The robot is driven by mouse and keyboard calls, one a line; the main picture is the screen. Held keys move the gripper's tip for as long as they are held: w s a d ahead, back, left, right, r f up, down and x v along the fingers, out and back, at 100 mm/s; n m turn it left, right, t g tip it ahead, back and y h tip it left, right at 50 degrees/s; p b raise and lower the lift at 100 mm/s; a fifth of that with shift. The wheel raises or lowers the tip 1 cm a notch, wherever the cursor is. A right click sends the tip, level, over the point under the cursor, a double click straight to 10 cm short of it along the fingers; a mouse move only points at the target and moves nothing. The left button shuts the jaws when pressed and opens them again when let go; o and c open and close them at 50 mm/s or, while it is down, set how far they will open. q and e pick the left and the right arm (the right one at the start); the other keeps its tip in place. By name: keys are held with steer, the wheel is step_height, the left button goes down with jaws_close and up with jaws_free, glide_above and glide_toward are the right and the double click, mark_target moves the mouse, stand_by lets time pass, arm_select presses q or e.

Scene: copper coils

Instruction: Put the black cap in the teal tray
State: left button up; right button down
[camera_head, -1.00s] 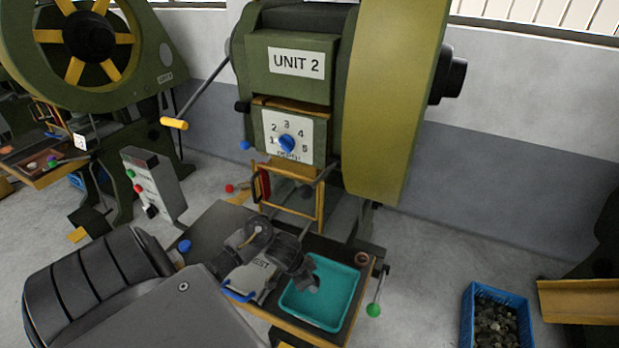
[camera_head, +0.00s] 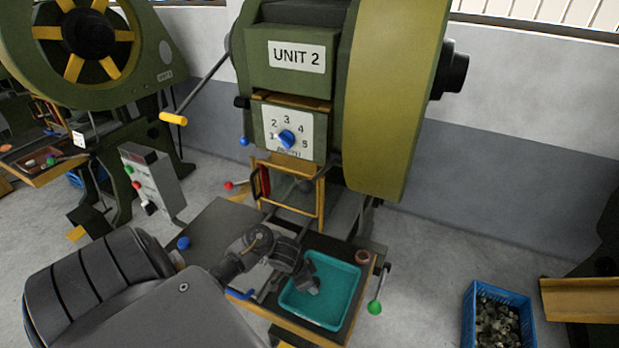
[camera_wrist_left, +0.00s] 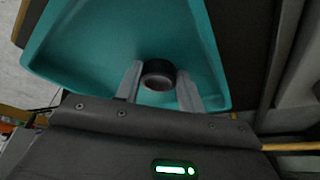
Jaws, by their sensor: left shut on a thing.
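The teal tray (camera_head: 349,284) sits on the press table, and its corner fills much of the left wrist view (camera_wrist_left: 75,50). My left gripper (camera_head: 309,284) reaches over the tray's left part from the left. In the left wrist view, its two fingers are shut on the black cap (camera_wrist_left: 158,70), a short dark ring-like piece with a lighter inside. The cap is within the tray's outline. I cannot tell whether it touches the tray floor. In the head view the cap is hard to make out at the dark fingers. My right gripper is not in view.
The green press marked UNIT 2 (camera_head: 296,55) stands behind the table. A small brown round piece (camera_head: 362,257) sits at the tray's back right. A lever with a green knob (camera_head: 374,307) stands at the table's right edge. A blue crate of scrap (camera_head: 500,318) is on the floor.

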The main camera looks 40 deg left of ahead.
arm_select(q)
steer(key=shift+s+d+f, duration=0.1)
steer(key=shift+s+f, duration=0.25)
steer(key=shift+f, duration=0.1)
steer(key=o, duration=1)
steer(key=shift+f, duration=0.15)
steer(key=shift+o, duration=0.2)
steer(key=shift+s+f, duration=0.1)
steer(key=shift+d, duration=0.15)
steer(key=shift+r, duration=0.5)
steer(key=p+v, duration=0.4)
steer(key=v, duration=0.8)
steer(key=shift+w+a+r+p, duration=0.3)
steer(key=shift+w+p, duration=0.05)
steer(key=shift+p, duration=0.05)
